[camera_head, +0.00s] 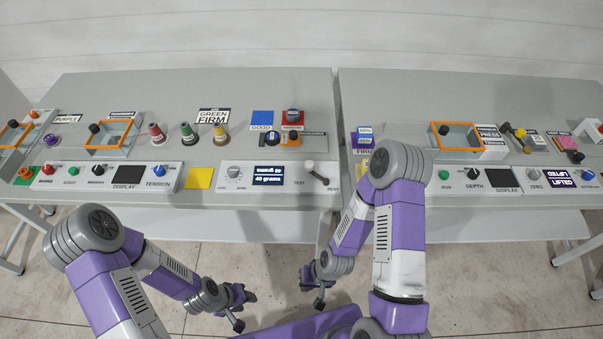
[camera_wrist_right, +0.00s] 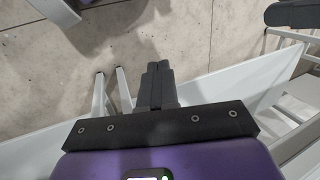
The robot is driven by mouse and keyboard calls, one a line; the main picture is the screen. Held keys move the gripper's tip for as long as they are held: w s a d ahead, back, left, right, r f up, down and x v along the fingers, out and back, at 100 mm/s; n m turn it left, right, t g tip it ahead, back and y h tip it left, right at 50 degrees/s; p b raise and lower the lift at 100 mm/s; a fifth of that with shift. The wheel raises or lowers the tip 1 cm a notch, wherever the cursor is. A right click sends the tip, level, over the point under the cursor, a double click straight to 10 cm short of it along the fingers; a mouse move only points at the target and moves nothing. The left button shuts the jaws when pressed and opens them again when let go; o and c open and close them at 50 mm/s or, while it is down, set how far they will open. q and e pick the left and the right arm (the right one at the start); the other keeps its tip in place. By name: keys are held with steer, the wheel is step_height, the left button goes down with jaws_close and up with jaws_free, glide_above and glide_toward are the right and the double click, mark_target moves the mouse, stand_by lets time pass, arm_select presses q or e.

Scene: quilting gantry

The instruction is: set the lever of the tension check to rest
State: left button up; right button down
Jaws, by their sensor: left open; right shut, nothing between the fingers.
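The tension check is a white panel (camera_head: 213,184) on the left table's front edge, with a knob and a display whose lower line reads 40 grams. Its lever (camera_head: 316,175) is at the panel's right end. My left gripper (camera_head: 244,311) is open and empty, low in front of the table. My right gripper (camera_head: 319,300) is shut and empty, below and in front of the lever; its closed fingers show in the right wrist view (camera_wrist_right: 158,78).
Colored cones (camera_head: 188,133), a blue square (camera_head: 263,118) and an orange-framed tray (camera_head: 112,133) stand behind. A gap separates the right table (camera_head: 470,87). The floor between arms and tables is free.

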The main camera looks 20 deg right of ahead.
steer(key=w+r+n+t+h+b, duration=0.1)
steer(key=w+r+n+t+h, duration=0.2)
steer(key=n, duration=0.8)
steer(key=w+r+n+t+h+b, duration=0.1)
steer(key=w+r+n+t+h, duration=0.2)
steer(key=w+r+n, duration=0.5)
steer(key=w+r+n+t+h+b, duration=0.2)
steer(key=w+r+n+t+h, duration=0.2)
steer(key=r+n, duration=0.8)
steer(key=shift+w+d+r+n, duration=0.25)
steer(key=shift+w+d+n, duration=0.05)
steer(key=shift+w+n, duration=0.5)
steer(key=shift+f, duration=0.1)
